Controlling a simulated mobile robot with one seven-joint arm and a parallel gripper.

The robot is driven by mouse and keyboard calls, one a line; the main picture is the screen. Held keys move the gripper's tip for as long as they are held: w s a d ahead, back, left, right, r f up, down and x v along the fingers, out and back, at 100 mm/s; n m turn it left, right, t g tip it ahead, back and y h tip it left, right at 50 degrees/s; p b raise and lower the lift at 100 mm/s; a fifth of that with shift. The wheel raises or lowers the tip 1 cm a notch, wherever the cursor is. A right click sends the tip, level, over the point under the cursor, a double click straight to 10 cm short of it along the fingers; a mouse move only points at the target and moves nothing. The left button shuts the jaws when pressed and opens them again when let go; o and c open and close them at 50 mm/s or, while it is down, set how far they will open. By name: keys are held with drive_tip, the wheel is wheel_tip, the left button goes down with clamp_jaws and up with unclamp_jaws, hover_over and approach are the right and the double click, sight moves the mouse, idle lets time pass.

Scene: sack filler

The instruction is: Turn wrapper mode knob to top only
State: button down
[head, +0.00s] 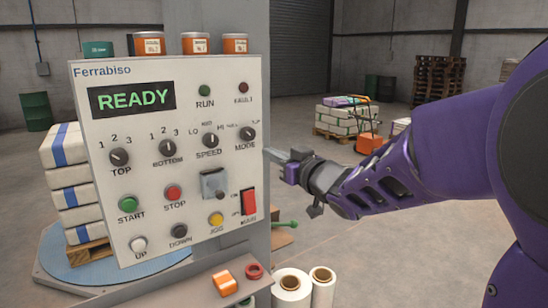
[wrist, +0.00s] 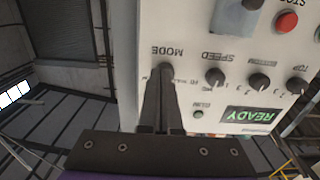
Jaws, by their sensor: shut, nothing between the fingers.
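The mode knob (head: 248,134) is a small dark round knob at the upper right of the white control panel (head: 100,185). Its pointer direction is too small to read surely, and its position labels are only partly legible. My gripper (head: 267,151) is shut and empty, at the panel's right edge, just right of and below the knob. In the wrist view, which shows the panel upside down, the mode knob (wrist: 166,71) is right at the tips of my shut fingers (wrist: 160,82). I cannot tell whether they touch it.
The speed knob (head: 210,140) sits left of the mode knob. A red rocker switch (head: 249,202) and a grey lever plate (head: 214,184) are lower on the panel. The display (head: 132,97) reads READY. White film rolls (head: 291,287) stand below; open floor lies right.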

sight(248, 134)
drive_tip(key=x, duration=0.6)
drive_tip(key=shift+s+a+r, duration=0.1)
drive_tip(key=shift+a+r, duration=0.05)
drive_tip(key=shift+r, duration=0.2)
idle(0.8)
drive_tip(key=shift+s+a, duration=0.15)
drive_tip(key=shift+a, duration=0.1)
drive_tip(key=shift+s+a, duration=0.3)
drive_tip(key=shift+a, duration=0.15)
drive_tip(key=shift+a+b, duration=0.1)
drive_tip(key=shift+b, duration=0.2)
drive_tip(key=shift+s+a+r, duration=0.1)
drive_tip(key=shift+a+r, duration=0.05)
